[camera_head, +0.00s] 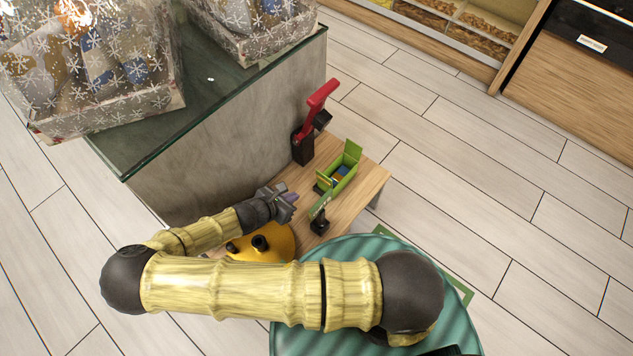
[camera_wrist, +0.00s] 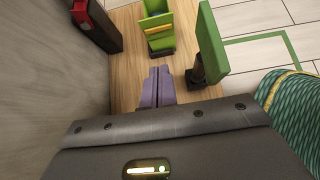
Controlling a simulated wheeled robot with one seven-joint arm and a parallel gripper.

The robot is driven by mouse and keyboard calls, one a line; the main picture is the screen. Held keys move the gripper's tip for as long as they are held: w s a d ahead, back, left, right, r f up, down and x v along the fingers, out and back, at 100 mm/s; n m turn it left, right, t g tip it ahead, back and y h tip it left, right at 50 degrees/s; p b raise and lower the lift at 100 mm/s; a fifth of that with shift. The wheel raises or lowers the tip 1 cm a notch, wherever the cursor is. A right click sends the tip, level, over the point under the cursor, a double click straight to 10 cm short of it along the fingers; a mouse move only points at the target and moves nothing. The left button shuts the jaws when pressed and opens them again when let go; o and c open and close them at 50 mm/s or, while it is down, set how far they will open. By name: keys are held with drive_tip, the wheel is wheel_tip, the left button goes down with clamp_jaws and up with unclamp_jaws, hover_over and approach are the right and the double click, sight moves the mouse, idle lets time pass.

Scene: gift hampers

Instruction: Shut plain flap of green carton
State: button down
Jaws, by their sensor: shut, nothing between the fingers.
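The carton also shows at the top of the wrist view (camera_wrist: 160,45). I cannot tell which flap is the plain one. A green panel (camera_wrist: 212,42) stands beside a black stand (camera_wrist: 197,73); in the head view it is near the carton's front end. My gripper (camera_head: 293,197) is left of the carton, apart from it. Its purple fingers (camera_wrist: 158,82) are together and empty.
A black device with a red lever (camera_head: 318,104) stands behind the carton. A yellow round thing with black knobs (camera_head: 265,243) is at the table's front left. A grey counter (camera_head: 220,135) with a glass top and wrapped hampers (camera_head: 90,75) rises at the left.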

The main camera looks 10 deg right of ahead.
drive_tip(key=shift+d, duration=0.1)
drive_tip(key=b, duration=0.2)
approach(323, 178)
drive_tip(key=shift+x, duration=2.95)
drive_tip(key=shift+s+f, duration=0.1)
drive_tip(key=shift+s, duration=0.05)
drive_tip(key=shift+p, duration=0.35)
